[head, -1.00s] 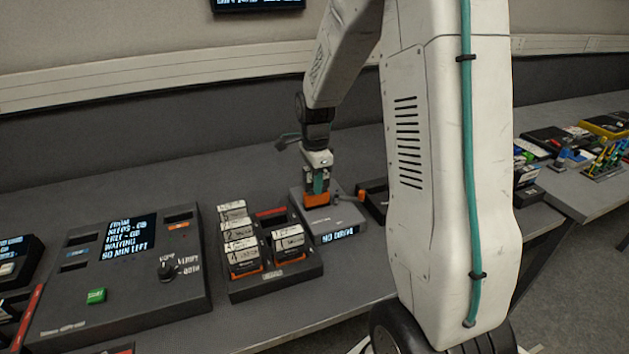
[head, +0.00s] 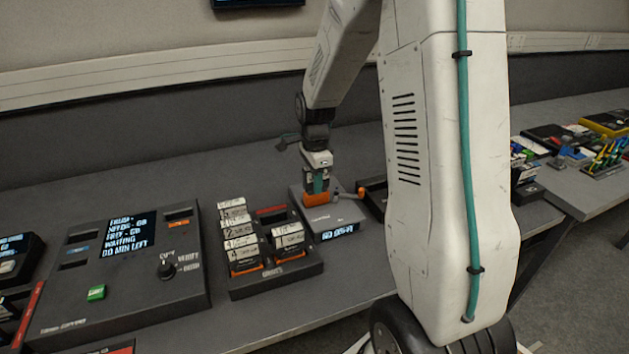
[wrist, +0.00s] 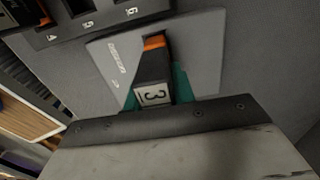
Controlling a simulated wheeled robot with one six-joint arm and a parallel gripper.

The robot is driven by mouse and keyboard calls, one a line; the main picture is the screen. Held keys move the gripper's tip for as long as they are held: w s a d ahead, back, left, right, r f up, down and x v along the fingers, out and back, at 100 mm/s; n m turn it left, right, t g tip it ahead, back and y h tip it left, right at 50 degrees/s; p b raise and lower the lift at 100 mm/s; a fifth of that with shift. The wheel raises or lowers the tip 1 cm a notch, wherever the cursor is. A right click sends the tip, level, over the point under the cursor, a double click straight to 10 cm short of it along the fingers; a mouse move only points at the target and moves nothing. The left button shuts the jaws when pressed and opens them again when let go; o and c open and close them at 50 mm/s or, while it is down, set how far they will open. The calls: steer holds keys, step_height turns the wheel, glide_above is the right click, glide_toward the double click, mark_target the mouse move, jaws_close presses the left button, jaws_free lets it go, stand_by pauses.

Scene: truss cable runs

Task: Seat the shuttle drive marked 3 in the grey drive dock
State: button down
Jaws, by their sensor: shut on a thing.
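My gripper (head: 317,182) is over the grey drive dock (head: 338,216), shut on the shuttle drive marked 3 (head: 317,198). In the wrist view the drive (wrist: 153,72) stands between my teal fingers (wrist: 156,92), its white "3" label toward the camera and its orange end toward the dock plate (wrist: 207,50). The orange end is at the dock's top; I cannot tell how deep it sits, as the slot is hidden. The dock's front screen seems to read "NO DRIVE". An orange-tipped lever (head: 361,191) is at the dock's right side.
A dark rack (head: 290,277) with several labelled drives stands just left of the dock. A console (head: 120,265) with a screen, knob and green button is further left. A dark tray (head: 374,195) is right of the dock, partly behind my arm.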

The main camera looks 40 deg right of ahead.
steer(key=shift+f, duration=1.65)
stand_by(0.9)
steer(key=c, duration=0.8)
jaws_free()
steer(key=shift+o, duration=0.2)
steer(key=shift+r, duration=0.1)
steer(key=shift+r, duration=3.65)
steer(key=shift+r, duration=0.1)
